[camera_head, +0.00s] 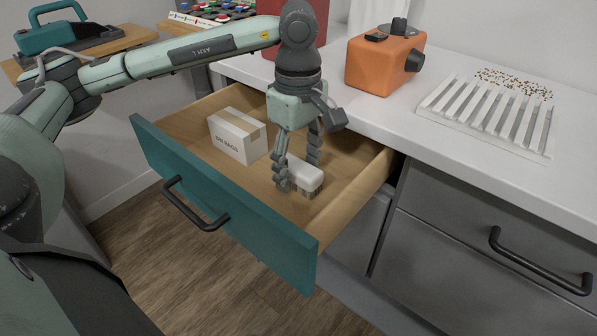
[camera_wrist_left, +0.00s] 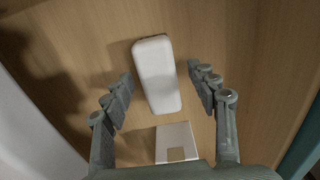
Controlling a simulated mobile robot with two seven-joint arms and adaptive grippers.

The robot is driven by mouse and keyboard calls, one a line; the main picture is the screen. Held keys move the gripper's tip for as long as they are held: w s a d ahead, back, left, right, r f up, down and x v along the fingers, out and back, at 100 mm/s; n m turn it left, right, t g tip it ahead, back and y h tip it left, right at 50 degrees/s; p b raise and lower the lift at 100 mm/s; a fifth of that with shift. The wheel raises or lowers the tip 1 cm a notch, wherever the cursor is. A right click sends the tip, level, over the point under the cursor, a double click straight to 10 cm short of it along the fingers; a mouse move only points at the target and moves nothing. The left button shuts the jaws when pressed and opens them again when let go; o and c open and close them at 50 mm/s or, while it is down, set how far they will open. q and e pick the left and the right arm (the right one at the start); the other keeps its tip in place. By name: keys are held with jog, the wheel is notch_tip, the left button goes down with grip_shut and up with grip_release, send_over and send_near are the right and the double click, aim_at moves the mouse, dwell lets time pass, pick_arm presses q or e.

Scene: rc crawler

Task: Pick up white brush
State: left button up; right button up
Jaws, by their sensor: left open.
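The white brush (camera_head: 306,175) lies in the open drawer (camera_head: 225,213), with its bristles showing below its right end. In the left wrist view the brush (camera_wrist_left: 157,75) is a smooth white rounded block between the spread fingers. My left gripper (camera_head: 297,172) points down into the drawer, open, with its fingers on either side of the brush. In the left wrist view the left gripper's fingertips (camera_wrist_left: 160,80) stand apart from the brush, with a gap on each side. My right gripper is not in view.
A white box (camera_head: 236,138) labelled bin bags stands in the drawer beside the gripper; it also shows in the left wrist view (camera_wrist_left: 175,135). The drawer's teal front and wooden walls surround the brush. An orange device (camera_head: 375,63) and a white slotted tray (camera_head: 480,108) sit on the counter.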

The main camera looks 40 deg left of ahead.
aim_at(298, 165)
pick_arm(q)
jog(key=shift+f, duration=0.25)
jog(key=c, duration=1.3)
jog(key=shift+o, duration=0.2)
notch_tip(298, 165, up, 10)
jog(key=shift+r, duration=0.1)
